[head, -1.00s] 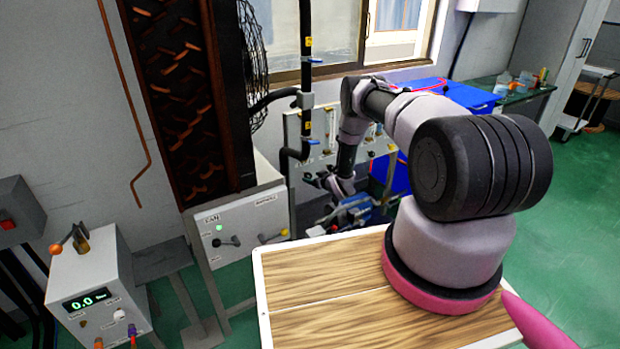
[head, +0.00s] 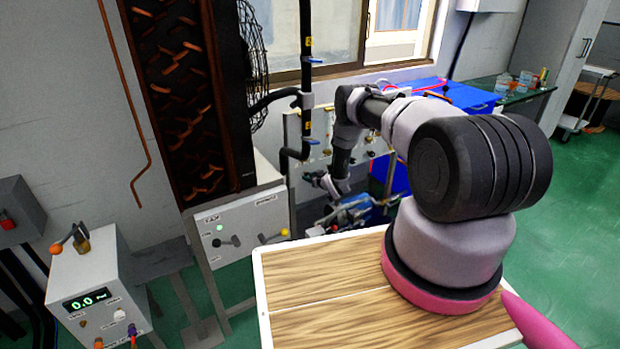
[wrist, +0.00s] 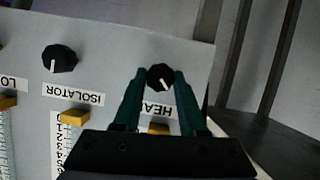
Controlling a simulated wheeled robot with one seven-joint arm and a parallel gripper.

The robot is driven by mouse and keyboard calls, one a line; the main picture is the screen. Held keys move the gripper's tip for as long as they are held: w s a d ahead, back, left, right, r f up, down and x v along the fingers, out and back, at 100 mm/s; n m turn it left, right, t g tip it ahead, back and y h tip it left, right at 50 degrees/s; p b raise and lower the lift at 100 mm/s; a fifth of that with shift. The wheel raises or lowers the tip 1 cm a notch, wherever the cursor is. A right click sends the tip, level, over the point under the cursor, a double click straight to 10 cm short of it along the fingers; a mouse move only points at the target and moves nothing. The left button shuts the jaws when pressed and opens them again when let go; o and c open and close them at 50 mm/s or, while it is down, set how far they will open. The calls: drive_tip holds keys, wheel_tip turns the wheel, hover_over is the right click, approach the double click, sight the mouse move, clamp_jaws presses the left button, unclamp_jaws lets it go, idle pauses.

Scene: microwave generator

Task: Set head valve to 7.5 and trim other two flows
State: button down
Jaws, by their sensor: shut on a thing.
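The head valve is a round black knob (wrist: 159,78) with a white pointer line, above a label partly covered so that only "HEA" reads. My gripper (wrist: 158,83) has its two green fingers closed around the sides of this knob in the wrist view. The isolator knob (wrist: 59,59) is black with a white line and stands to the left, clear of my fingers. The scale below the head knob is hidden by my gripper body. In the head view the pale flow panel (head: 293,130) stands behind my arm, which hides much of it.
Yellow blocks and scales line the panel, one below the isolator label (wrist: 73,117). A black pipe (head: 305,80) with blue-handled valves runs down beside the panel. A box with a green 0.0 display (head: 87,300) and a white control cabinet (head: 240,232) stand at left.

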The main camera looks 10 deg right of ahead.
idle(0.3)
drive_tip(key=shift+c, duration=2.3)
unclamp_jaws()
drive_tip(key=v, duration=1)
drive_tip(key=shift+s+r, duration=0.15)
drive_tip(key=shift+s, duration=0.25)
